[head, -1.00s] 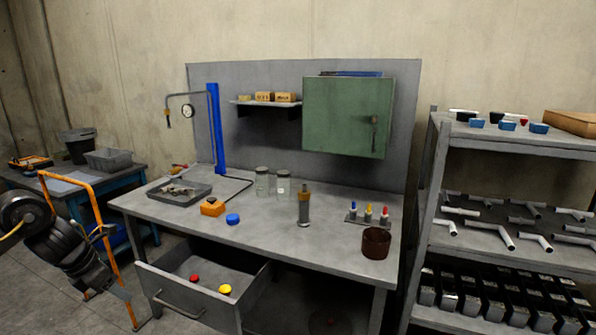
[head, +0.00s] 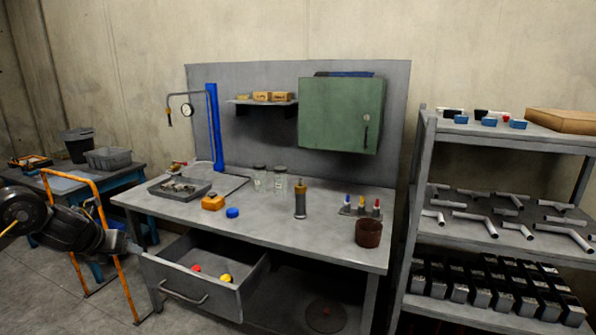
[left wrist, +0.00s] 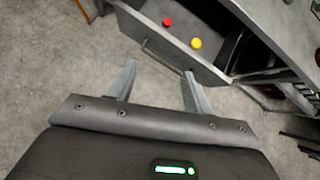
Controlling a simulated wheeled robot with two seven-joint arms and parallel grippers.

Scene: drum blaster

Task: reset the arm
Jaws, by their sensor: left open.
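My left gripper (head: 126,249) is at the left of the head view, just left of the open drawer (head: 190,291) of the workbench (head: 270,232). In the left wrist view its two fingers (left wrist: 158,82) are apart with nothing between them, and the drawer front (left wrist: 165,45) lies beyond their tips. The drawer holds a red piece (head: 196,268) and a yellow piece (head: 226,278). Both also show in the left wrist view, the red one (left wrist: 167,22) left of the yellow one (left wrist: 196,43). My right gripper is in neither view.
An orange frame (head: 100,215) stands behind my left arm. On the bench are a tray (head: 180,190), an orange block (head: 212,203), a blue cap (head: 232,213), jars (head: 260,178) and a brown cup (head: 368,234). A shelf rack (head: 424,190) stands at the right.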

